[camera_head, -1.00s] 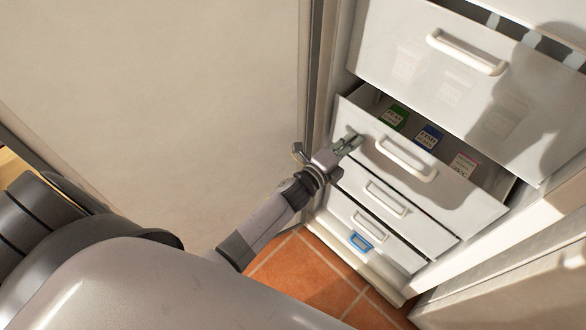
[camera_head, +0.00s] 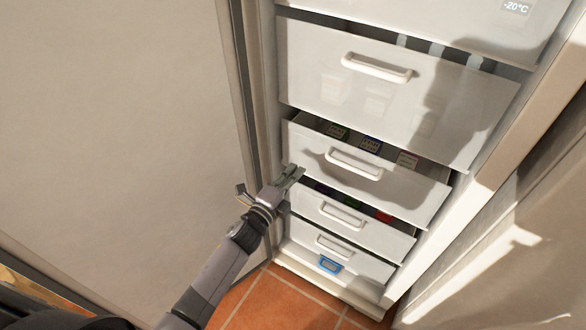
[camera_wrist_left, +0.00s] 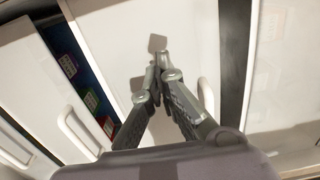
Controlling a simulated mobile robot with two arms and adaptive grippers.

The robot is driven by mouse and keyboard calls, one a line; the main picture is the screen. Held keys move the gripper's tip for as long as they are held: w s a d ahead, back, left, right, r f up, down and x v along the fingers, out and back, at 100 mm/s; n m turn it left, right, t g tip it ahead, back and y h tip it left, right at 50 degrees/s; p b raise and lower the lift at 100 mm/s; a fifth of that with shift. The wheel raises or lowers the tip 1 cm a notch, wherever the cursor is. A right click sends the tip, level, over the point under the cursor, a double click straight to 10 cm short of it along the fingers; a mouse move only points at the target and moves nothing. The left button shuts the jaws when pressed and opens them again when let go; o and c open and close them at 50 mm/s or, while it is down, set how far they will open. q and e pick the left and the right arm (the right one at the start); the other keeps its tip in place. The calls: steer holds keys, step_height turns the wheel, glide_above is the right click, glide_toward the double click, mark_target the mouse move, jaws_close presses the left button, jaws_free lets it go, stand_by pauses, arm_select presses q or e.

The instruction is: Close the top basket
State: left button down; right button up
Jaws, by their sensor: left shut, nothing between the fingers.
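The freezer has a stack of white baskets. The large upper basket (camera_head: 310,70), with a white handle (camera_head: 376,68), stands pulled out, with a dark gap above its front. Above it is a white panel (camera_head: 420,22) with a -20°C display; I cannot tell whether it is a basket front or a flap. My left gripper (camera_head: 292,172) is shut and empty, at the left edge of the basket below the large one. In the left wrist view its shut fingertips (camera_wrist_left: 155,66) are close to a white front (camera_wrist_left: 110,35); contact is unclear. My right gripper is out of view.
The second basket (camera_head: 400,190) is partly open with boxes inside. The third basket (camera_head: 375,235) shows coloured items behind its front. A lower basket (camera_head: 360,265) has a blue tag (camera_head: 329,264). The open door (camera_head: 110,120) stands left, a wall right.

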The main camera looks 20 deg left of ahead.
arm_select(q)
steer(key=v, duration=0.7)
steer(key=s+a+f+n+g+y+p, duration=0.2)
steer(key=s+f+n+g, duration=0.25)
steer(key=s+f, duration=0.65)
steer(key=s+a+f+n+g+y+p, duration=0.15)
steer(key=s+a+f+n+g, duration=0.35)
steer(key=f, duration=1.2)
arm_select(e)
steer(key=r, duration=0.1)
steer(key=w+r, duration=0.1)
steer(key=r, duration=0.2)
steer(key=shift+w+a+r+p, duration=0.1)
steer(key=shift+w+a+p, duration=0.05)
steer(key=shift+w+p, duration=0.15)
arm_select(q)
steer(key=s+f+n+g, duration=0.3)
steer(key=s+f, duration=0.3)
steer(key=s, duration=0.7)
steer(key=s+f+n+g+y+p, duration=0.1)
steer(key=s+f+n+g, duration=0.3)
steer(key=s, duration=1)
step_height(320, 180, down, 2)
steer(key=shift+s+f+n, duration=0.1)
steer(key=shift+s+n, duration=0.15)
steer(key=shift+n, duration=0.9)
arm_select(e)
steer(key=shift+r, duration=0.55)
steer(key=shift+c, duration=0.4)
